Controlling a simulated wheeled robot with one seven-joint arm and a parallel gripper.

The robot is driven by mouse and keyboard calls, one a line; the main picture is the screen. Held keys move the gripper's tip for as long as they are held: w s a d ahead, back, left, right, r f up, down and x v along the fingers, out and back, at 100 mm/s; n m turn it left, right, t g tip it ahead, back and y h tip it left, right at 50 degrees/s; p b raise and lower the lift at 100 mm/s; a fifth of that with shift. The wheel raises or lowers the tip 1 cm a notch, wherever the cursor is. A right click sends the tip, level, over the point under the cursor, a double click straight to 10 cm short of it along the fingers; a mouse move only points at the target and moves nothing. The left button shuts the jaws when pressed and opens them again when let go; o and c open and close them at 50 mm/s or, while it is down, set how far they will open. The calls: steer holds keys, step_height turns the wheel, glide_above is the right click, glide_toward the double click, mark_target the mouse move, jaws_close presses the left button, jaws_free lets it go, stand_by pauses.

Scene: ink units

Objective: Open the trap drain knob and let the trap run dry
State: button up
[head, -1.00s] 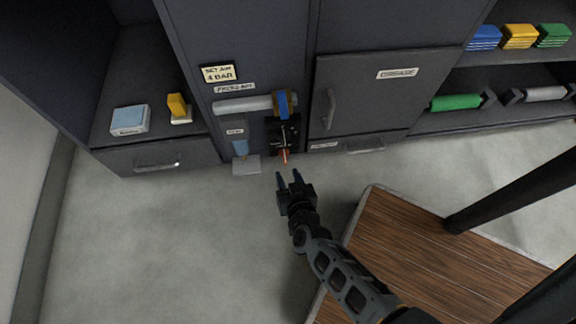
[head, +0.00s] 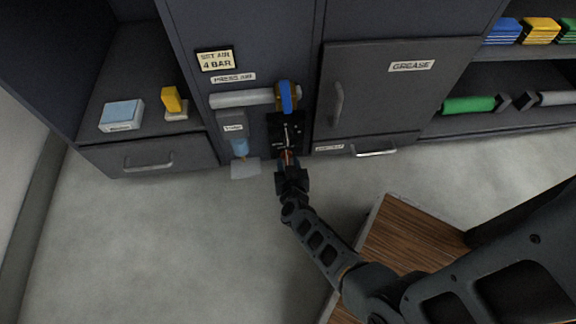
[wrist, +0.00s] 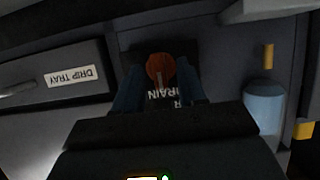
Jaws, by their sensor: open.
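The orange-brown drain knob (wrist: 160,68) shows in the wrist view on a black plate (wrist: 205,60) with a partly covered, upside-down label ending in "RAIN". In the head view the knob (head: 288,154) is at the lower end of the black block, mostly hidden by my gripper. My gripper (head: 288,165) is open, with one blue finger on each side of the knob. I cannot tell whether the fingers touch it. The blue trap bowl (head: 240,147) hangs left of the knob; it also shows in the wrist view (wrist: 264,105).
A pale plate (head: 245,169) lies below the bowl. A grey pipe (head: 240,98) and a blue lever (head: 285,97) sit above. A drawer (wrist: 50,85) labelled "DRIP TRAY" is beside the knob. A wooden platform (head: 405,240) stands right of my arm. The floor at left is clear.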

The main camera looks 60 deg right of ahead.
steer(key=shift+w+d, duration=0.1)
steer(key=shift+c, duration=0.2)
jaws_close()
